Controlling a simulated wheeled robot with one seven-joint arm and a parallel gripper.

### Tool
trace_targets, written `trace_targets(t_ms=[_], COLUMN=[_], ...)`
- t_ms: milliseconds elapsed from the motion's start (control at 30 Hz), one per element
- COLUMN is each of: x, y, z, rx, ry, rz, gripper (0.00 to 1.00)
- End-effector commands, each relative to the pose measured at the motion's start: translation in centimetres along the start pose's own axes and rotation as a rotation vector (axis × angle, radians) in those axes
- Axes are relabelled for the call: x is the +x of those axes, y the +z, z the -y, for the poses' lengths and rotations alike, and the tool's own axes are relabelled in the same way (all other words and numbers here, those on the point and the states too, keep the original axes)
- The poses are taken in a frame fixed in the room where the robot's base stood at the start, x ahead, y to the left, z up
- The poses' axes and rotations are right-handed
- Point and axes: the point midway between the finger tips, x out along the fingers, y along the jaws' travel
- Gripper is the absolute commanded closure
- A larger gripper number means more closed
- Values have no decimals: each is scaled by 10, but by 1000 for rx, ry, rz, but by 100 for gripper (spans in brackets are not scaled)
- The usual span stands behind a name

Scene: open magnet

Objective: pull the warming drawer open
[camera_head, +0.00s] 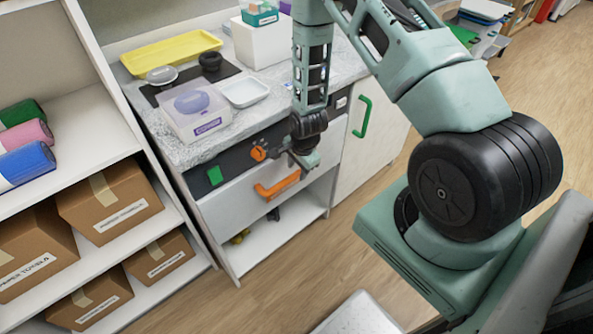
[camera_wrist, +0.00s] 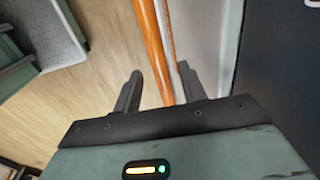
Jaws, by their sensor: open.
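The warming drawer (camera_head: 235,207) has a pale front below a dark control panel, and it looks shut. Its orange bar handle (camera_head: 277,186) is on the front, left of and below my gripper in the head view. My gripper (camera_head: 304,160) hangs in front of the drawer's upper right part, near the handle. In the wrist view the orange handle (camera_wrist: 152,45) runs lengthwise between the two dark fingers of my open gripper (camera_wrist: 160,88). The drawer front (camera_wrist: 196,40) is to its right. I cannot tell whether the fingers touch the handle.
The panel has an orange knob (camera_head: 258,153) and a green button (camera_head: 215,176). A cabinet door with a green handle (camera_head: 362,116) is to the right. The counter holds a yellow tray (camera_head: 171,52) and a clear box (camera_head: 196,110).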

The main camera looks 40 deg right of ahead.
Motion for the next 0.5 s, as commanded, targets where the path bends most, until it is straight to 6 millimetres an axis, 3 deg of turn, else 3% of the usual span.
trace_targets(t_ms=[200,500], x=[18,21], y=[0,0], z=[0,0], rx=[-1,0], ry=[0,-1], rz=[0,0], gripper=[59,59])
